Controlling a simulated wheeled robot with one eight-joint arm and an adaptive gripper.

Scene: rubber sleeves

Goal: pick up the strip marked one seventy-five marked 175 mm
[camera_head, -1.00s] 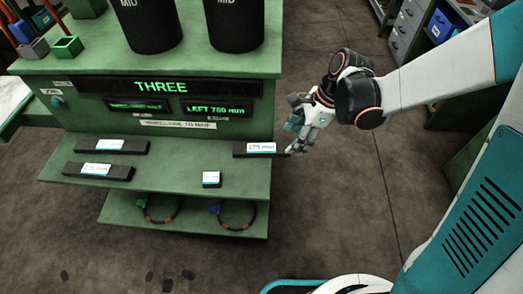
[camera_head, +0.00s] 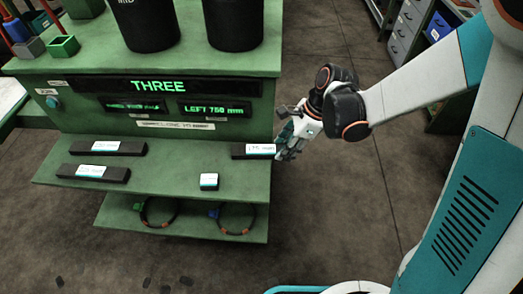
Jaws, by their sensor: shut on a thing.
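The strip marked 175 mm (camera_head: 240,151) is a dark bar with a white label at its right part. It lies at the right end of the green shelf (camera_head: 182,164), its labelled end at the shelf's edge. My gripper (camera_head: 283,147) is at that right end, its fingers shut on the strip. The fingertips are small here and partly hidden behind one another. I cannot tell whether the strip is lifted off the shelf.
Two longer dark strips, one behind (camera_head: 119,148) and one in front (camera_head: 93,173), lie on the shelf's left. A short labelled block (camera_head: 209,181) lies near its front edge. Cable loops (camera_head: 234,218) sit on the lower shelf. The floor to the right (camera_head: 340,215) is clear.

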